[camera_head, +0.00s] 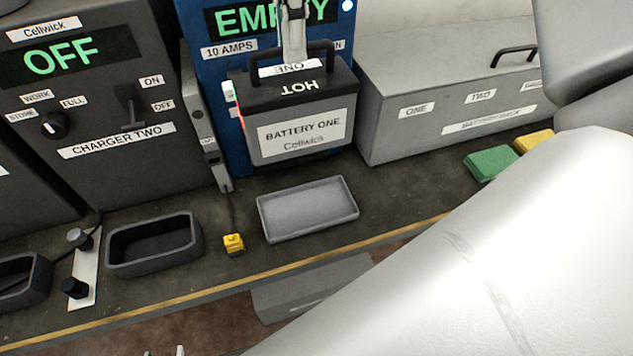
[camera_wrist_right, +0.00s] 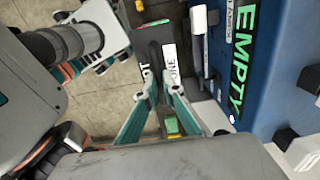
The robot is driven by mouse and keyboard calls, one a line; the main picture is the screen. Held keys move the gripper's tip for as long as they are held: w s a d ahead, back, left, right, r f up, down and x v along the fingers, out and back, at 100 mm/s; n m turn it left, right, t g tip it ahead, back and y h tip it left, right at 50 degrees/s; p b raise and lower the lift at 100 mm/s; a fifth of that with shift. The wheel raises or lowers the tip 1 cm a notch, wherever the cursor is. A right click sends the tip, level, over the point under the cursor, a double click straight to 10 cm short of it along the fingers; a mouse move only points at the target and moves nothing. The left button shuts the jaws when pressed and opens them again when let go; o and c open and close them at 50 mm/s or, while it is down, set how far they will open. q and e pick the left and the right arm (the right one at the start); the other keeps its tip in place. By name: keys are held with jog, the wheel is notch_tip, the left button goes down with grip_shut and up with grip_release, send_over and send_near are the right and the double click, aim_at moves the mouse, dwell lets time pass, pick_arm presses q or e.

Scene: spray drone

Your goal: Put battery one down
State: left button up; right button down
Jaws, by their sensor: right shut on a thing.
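Battery one (camera_head: 303,133) is a dark grey block with a white "BATTERY ONE Cellwick" label and "HOT" and "ONE" tags on top. My right gripper (camera_head: 293,58) is shut on its top handle and holds it upright in front of the blue charger (camera_head: 213,75), whose display reads "EMPTY". Whether its underside touches anything is hard to tell. In the right wrist view, the fingers (camera_wrist_right: 172,98) reach toward the battery's dark top (camera_wrist_right: 152,60). Two small pale tips at the head view's bottom edge may be my left gripper (camera_head: 164,352); its state is unclear.
A shallow grey tray (camera_head: 308,230) lies empty on the bench, in front of the battery. Left are a dark bin (camera_head: 153,266), a yellow plug (camera_head: 233,244) and charger two (camera_head: 100,90), reading "OFF". A grey battery box (camera_head: 440,110) and green pad (camera_head: 490,162) stand right.

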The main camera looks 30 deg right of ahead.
aim_at(303, 125)
pick_arm(q)
jog(key=shift+s+d+f, duration=0.1)
jog(key=shift+d+f, duration=0.05)
jog(key=shift+d, duration=0.25)
pick_arm(e)
jog(key=shift+s+d+r, duration=0.1)
jog(key=shift+s+d, duration=0.05)
jog(key=shift+d, duration=0.35)
jog(key=shift+f, duration=0.45)
notch_tip(303, 125, down, 13)
jog(key=b, duration=0.3)
jog(key=shift+f, duration=0.15)
pick_arm(q)
jog(key=f, duration=0.1)
jog(key=a+f+b, duration=0.1)
jog(key=shift+f, duration=0.35)
pick_arm(e)
notch_tip(303, 125, down, 6)
jog(key=shift+r, duration=0.1)
